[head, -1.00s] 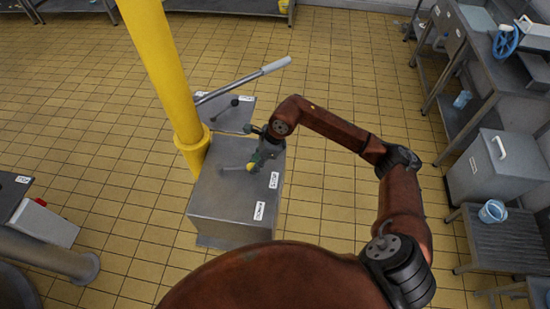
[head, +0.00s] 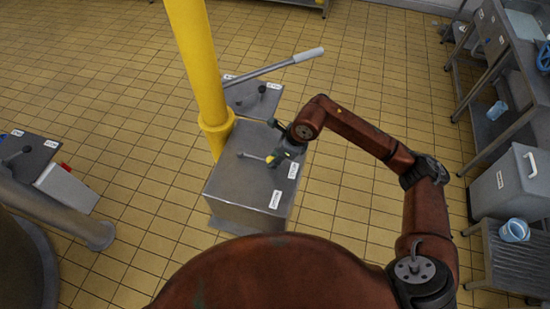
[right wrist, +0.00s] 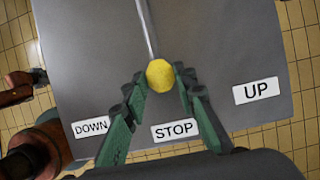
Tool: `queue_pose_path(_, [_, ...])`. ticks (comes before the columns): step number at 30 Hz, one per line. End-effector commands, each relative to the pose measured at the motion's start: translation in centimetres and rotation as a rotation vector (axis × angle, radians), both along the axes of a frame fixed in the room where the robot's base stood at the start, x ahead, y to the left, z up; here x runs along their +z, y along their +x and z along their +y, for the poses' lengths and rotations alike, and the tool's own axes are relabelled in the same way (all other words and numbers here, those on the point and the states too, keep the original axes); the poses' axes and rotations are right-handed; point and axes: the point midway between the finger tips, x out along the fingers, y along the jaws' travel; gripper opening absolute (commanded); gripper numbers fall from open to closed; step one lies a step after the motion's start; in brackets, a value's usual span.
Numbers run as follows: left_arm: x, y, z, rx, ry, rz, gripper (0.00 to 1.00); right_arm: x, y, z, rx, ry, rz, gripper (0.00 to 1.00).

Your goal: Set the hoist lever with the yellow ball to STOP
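The hoist lever is a thin metal rod (head: 252,157) on a grey metal box (head: 237,190), with a yellow ball (right wrist: 160,75) at its end. In the right wrist view the rod lines up with the STOP label (right wrist: 175,131). The DOWN label (right wrist: 90,127) is left of it and the UP label (right wrist: 257,91) right. My right gripper (head: 275,157) reaches over the box; in the right wrist view its green fingers (right wrist: 160,82) stand on either side of the ball, their tips seemingly touching it. My left gripper is out of view.
A yellow post (head: 196,60) stands beside the box. Behind it is another lever box (head: 252,98) and a long handle with a pale grip (head: 308,55). A bench (head: 525,110) and grey bin (head: 512,183) stand at the right. The tiled floor between is clear.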

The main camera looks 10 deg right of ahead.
Motion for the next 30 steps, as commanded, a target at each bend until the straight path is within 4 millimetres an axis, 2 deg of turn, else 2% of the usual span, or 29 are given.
queue_pose_path(6, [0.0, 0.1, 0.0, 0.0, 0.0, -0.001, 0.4, 0.0, 0.0, -0.1, -0.002, 0.0, 0.0, 0.4])
queue_pose_path(13, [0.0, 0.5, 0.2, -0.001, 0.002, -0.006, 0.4, 0.1, 0.0, -0.2, -0.003, 0.0, -0.001, 0.4])
queue_pose_path(17, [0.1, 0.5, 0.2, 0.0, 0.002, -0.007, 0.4, 0.9, 0.0, -0.5, -0.002, -0.001, -0.003, 0.4])
queue_pose_path(30, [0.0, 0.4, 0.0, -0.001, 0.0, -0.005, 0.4, 8.6, -1.6, -3.3, -0.002, -0.002, -0.004, 0.4])
